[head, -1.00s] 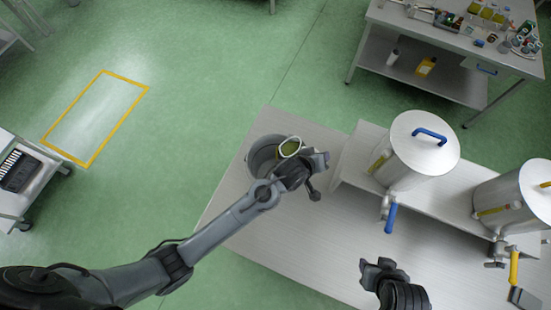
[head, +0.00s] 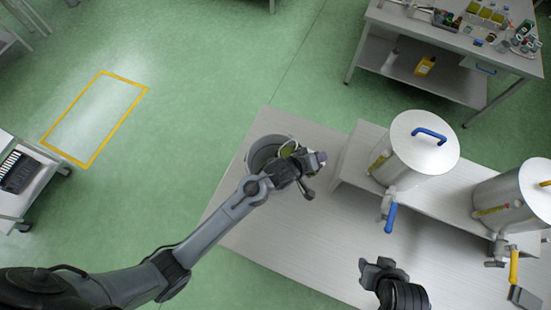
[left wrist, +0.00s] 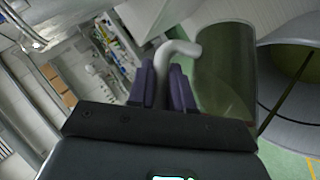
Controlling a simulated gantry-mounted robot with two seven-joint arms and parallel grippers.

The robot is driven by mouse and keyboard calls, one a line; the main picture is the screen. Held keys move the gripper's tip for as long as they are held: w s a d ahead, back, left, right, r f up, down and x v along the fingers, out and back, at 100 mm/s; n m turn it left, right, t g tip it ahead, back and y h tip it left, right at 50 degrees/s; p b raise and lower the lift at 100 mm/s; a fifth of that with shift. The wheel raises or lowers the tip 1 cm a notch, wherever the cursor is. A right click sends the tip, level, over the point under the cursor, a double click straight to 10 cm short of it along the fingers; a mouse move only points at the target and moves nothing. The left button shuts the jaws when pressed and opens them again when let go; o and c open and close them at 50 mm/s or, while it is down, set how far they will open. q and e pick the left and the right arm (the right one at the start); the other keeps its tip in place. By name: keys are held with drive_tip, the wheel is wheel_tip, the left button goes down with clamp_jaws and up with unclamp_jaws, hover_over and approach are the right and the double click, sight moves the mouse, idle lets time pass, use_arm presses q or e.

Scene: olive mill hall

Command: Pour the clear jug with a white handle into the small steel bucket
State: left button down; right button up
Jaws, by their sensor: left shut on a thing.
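My left gripper (head: 314,160) is shut on the white handle (left wrist: 178,52) of the clear jug, with its purple fingers on both sides of the handle in the left wrist view. The clear jug (left wrist: 226,72) looks olive-green and tilted. In the head view the jug (head: 289,149) is partly hidden by the gripper and overlaps the right side of the small steel bucket (head: 257,154). The bucket stands near the table's far left corner. It also shows at the right of the left wrist view (left wrist: 290,38), with a thin dark line across it that I cannot identify. My right gripper (head: 382,268) is apart, over the table's front.
Two steel drums with taps, one with a blue handle (head: 420,145) and one with a yellow handle (head: 510,205), stand on a raised shelf to the right. A workbench with bottles stands behind.

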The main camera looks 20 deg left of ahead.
use_arm(q)
drive_tip(key=shift+r+h, duration=0.1)
drive_tip(key=shift+h, duration=0.2)
drive_tip(key=shift+a+n+t+h, duration=0.25)
drive_tip(key=shift+n+t+h, duration=0.05)
idle(0.6)
drive_tip(key=shift+a+h, duration=0.15)
drive_tip(key=shift+h, duration=0.15)
idle(0.5)
drive_tip(key=shift+a+n+h+b, duration=0.15)
drive_tip(key=shift+n+h+b, duration=0.15)
drive_tip(key=shift+n, duration=0.1)
idle(0.4)
drive_tip(key=shift+a+b, duration=0.1)
drive_tip(key=shift+b, duration=0.2)
drive_tip(key=shift+a+n+h+b, duration=0.3)
drive_tip(key=shift+h+b, duration=0.1)
drive_tip(key=shift+b, duration=0.1)
idle(0.6)
drive_tip(key=shift+a+t+h+b, duration=0.2)
drive_tip(key=shift+t+h+b, duration=0.1)
drive_tip(key=shift+b, duration=0.35)
idle(0.4)
drive_tip(key=shift+a+n, duration=0.4)
drive_tip(key=shift+a, duration=0.05)
drive_tip(key=shift+a+h+p, duration=0.4)
drive_tip(key=shift+a+h, duration=0.05)
drive_tip(key=shift+h, duration=0.05)
